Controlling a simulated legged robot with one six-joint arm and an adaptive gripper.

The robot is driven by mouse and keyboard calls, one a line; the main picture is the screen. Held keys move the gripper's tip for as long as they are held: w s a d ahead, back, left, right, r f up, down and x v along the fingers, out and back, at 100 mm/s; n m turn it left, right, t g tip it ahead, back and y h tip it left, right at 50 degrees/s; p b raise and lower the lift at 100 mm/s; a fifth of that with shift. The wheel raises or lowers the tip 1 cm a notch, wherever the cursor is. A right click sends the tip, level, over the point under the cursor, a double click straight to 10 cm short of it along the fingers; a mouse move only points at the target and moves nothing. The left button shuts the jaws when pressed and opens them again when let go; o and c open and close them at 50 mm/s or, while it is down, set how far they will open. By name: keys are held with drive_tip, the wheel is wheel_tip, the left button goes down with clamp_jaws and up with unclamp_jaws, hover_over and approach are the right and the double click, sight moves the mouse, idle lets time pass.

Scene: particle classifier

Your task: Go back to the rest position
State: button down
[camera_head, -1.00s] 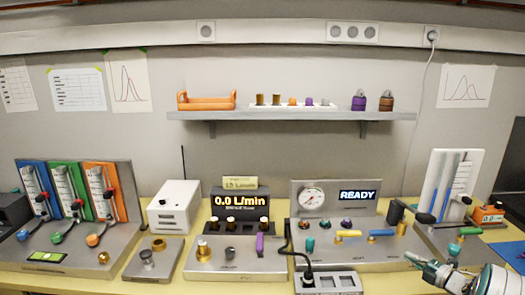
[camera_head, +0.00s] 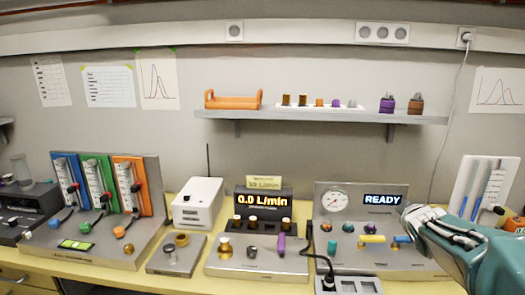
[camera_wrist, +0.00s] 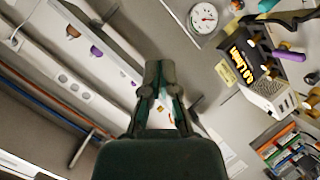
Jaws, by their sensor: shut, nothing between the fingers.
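My gripper (camera_wrist: 158,68) is shut and empty in the wrist view, its two dark fingers together. It hangs in the air with the shelf and wall behind it. In the head view my teal arm comes in from the lower right edge, and the grey gripper end hides part of the panel behind it.
The table (camera_head: 130,278) carries a flow-meter panel (camera_head: 155,178), a white box (camera_head: 197,203), a display reading 0.0 L/min (camera_head: 262,200) and a panel with a READY display (camera_head: 383,200). A wall shelf (camera_head: 300,115) holds small parts. Free air lies above the table.

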drive_tip(key=s+a+f+m+g+y, duration=0.1)
drive_tip(key=s+a+f+m+g, duration=0.1)
drive_tip(key=s+a, duration=0.4)
drive_tip(key=s+a+f+m+g+y, duration=0.2)
drive_tip(key=s+a, duration=0.5)
drive_tip(key=s, duration=0.6)
drive_tip(key=s+a+f+m+g+y, duration=0.1)
drive_tip(key=s+a+f+m+g, duration=0.2)
drive_tip(key=s+a, duration=0.3)
drive_tip(key=s, duration=0.3)
drive_tip(key=shift+s+a, duration=0.15)
drive_tip(key=shift+s, duration=0.15)
